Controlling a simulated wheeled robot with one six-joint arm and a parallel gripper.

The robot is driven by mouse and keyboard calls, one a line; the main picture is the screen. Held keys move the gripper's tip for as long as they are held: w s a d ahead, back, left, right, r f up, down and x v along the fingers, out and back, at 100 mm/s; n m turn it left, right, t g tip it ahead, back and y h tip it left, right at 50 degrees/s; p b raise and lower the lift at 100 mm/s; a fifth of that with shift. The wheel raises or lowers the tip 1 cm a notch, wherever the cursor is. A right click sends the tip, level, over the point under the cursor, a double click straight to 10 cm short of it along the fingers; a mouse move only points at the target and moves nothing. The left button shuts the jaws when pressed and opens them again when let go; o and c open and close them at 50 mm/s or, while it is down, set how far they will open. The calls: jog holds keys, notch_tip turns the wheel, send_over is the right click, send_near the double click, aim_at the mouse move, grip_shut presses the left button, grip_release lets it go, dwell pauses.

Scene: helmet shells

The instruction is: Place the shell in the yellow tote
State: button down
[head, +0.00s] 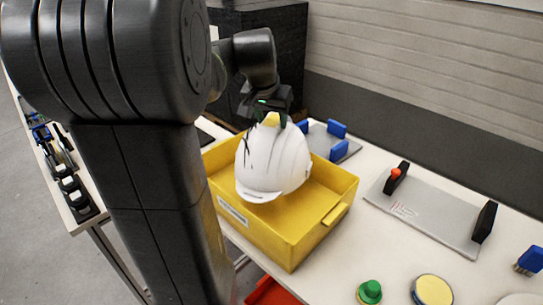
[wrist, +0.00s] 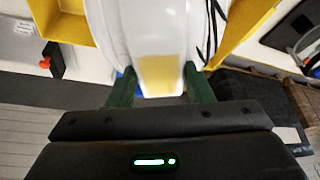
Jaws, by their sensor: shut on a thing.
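The shell (head: 273,164) is a white hard hat with a yellow patch on it. My gripper (head: 278,118) is shut on its upper edge, and the shell hangs below the jaws with its brim down. In the wrist view the shell (wrist: 150,35) fills the space between the two green fingers of my gripper (wrist: 160,92), with the yellow patch between them. The yellow tote (head: 293,243) stands on the white table under the shell. The shell is over or partly inside the tote's opening; I cannot tell if it touches the floor of it.
A grey plate with black end blocks (head: 428,212) lies right of the tote. A fixture with blue blocks (head: 330,139) stands behind it. A green knob (head: 370,292) and a yellow disc (head: 432,290) are at the front. An orange-red bin (head: 270,292) is below the table edge.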

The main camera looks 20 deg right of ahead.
aim_at(266, 130)
notch_tip(266, 130, down, 10)
jog(key=shift+f, duration=0.1)
dwell(0.4)
jog(key=shift+f+b, duration=0.2)
jog(key=shift+b, duration=0.15)
jog(key=c, duration=0.7)
grip_release()
jog(key=shift+r, duration=0.1)
jog(key=shift+a+r, duration=0.1)
jog(key=shift+r, duration=0.5)
jog(key=v, duration=1.1)
jog(key=shift+s+p, duration=0.15)
jog(key=shift+p, duration=0.15)
jog(key=shift+f, duration=0.15)
